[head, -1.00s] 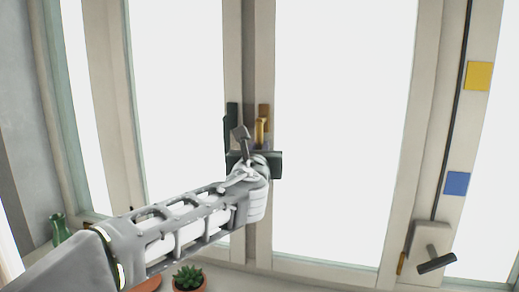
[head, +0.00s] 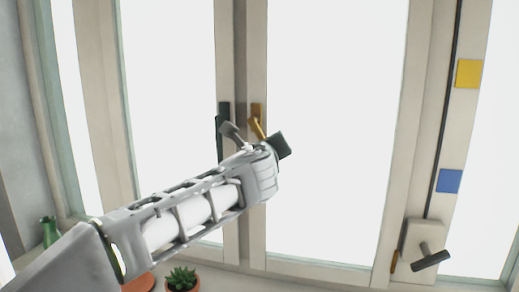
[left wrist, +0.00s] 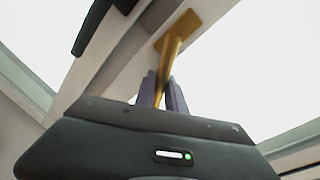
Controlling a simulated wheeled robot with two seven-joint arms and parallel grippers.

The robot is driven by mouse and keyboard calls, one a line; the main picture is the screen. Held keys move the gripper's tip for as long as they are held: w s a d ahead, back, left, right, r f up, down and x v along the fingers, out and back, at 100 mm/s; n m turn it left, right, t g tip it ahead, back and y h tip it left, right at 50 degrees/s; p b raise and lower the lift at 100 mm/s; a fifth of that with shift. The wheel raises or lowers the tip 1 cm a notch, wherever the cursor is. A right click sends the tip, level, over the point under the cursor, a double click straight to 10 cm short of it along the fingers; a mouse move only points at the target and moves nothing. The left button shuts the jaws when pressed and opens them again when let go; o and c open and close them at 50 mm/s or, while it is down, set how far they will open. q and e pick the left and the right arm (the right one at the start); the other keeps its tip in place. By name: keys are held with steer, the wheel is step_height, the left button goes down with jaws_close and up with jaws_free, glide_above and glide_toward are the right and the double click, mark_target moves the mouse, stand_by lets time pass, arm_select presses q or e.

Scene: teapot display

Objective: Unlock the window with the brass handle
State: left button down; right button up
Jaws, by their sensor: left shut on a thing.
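The brass handle (head: 257,122) is on the frame of the middle window, just right of a dark green handle (head: 223,117) on the neighbouring frame. In the head view its upper part shows and slants down to the right; its lower part is hidden behind my left gripper (head: 279,146). In the left wrist view the brass handle (left wrist: 174,56) runs from its square mounting plate down between the two purple fingers of my left gripper (left wrist: 164,92), which is shut on it. My right gripper is not in view.
A grey lever (head: 430,260) on a pale box sits at the lower right. Yellow (head: 469,73) and blue (head: 450,181) squares are on the right frame. A potted succulent (head: 182,279) and a green bottle (head: 48,231) stand below at the left.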

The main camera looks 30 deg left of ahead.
mark_target(284, 122)
arm_select(q)
steer(key=n, duration=0.1)
steer(key=d+r+n, duration=0.1)
steer(key=shift+w+d+n+h, duration=0.2)
steer(key=shift+n+h, duration=0.1)
steer(key=shift+h, duration=0.1)
steer(key=shift+w+d+r+n+h, duration=0.1)
steer(key=shift+d+r+n+h, duration=0.1)
steer(key=shift+r+n, duration=0.3)
steer(key=shift+w+d+r+n+h, duration=0.1)
steer(key=shift+d+r+n, duration=0.05)
steer(key=shift+n, duration=0.55)
steer(key=shift+d+r+n+h, duration=0.2)
steer(key=shift+r+n, duration=0.15)
steer(key=shift+n, duration=0.2)
steer(key=shift+d+r+n+h, duration=0.1)
steer(key=shift+r+n+h, duration=0.1)
steer(key=shift+r+n, duration=0.25)
steer(key=shift+w+d+r+n+h, duration=0.1)
steer(key=shift+r+n+h, duration=0.1)
steer(key=shift+r+n, duration=0.4)
steer(key=shift+r+n+h, duration=0.2)
steer(key=shift+r+n, duration=0.05)
steer(key=shift+n, duration=0.65)
steer(key=c, duration=1.4)
jaws_free()
steer(key=b+v, duration=0.1)
steer(key=v, duration=0.7)
